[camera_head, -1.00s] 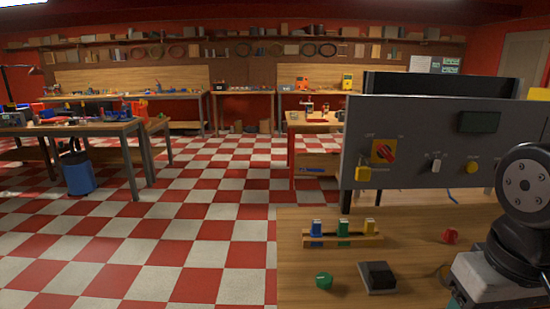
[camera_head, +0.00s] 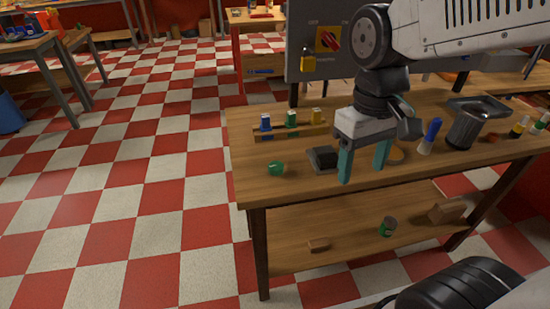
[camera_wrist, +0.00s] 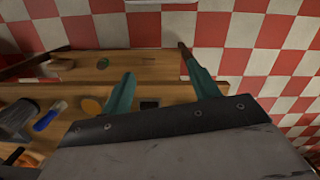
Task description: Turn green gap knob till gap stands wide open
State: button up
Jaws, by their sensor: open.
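A small round green knob (camera_head: 276,168) sits near the front left corner of the wooden table (camera_head: 300,190). A squat black block (camera_head: 323,158) is just to its right. My gripper (camera_head: 361,175) points down with its two teal fingers apart and nothing between them. It is to the right of the green knob and apart from it, in front of the black block's right side. In the wrist view my gripper (camera_wrist: 156,65) is also open and empty. I cannot make out the green knob there. No gap or gauge linked to the knob is clear.
A wooden rack (camera_head: 268,137) with blue, green and yellow pieces stands behind the knob. A grey panel (camera_head: 300,66) with a red switch (camera_head: 331,38) rises behind it. A blue-capped marker (camera_head: 429,135) and a dark cup (camera_head: 465,130) stand to the right. Checkered floor lies open at left.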

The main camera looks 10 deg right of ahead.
jog(key=w+a+f+n, duration=0.5)
jog(key=w, duration=0.3)
jog(key=w+a+f+n, duration=0.4)
jog(key=w, duration=0.5)
jog(key=n, duration=0.4)
send_over(277, 165)
jog(key=shift+s+f+t, duration=0.1)
jog(key=shift+s+t, duration=0.05)
jog(key=shift+t, duration=0.25)
jog(key=shift+a+n, duration=0.1)
jog(key=shift+n, duration=0.3)
notch_tip(277, 165, down, 8)
jog(key=shift+r, duration=0.1)
jog(key=c, duration=1)
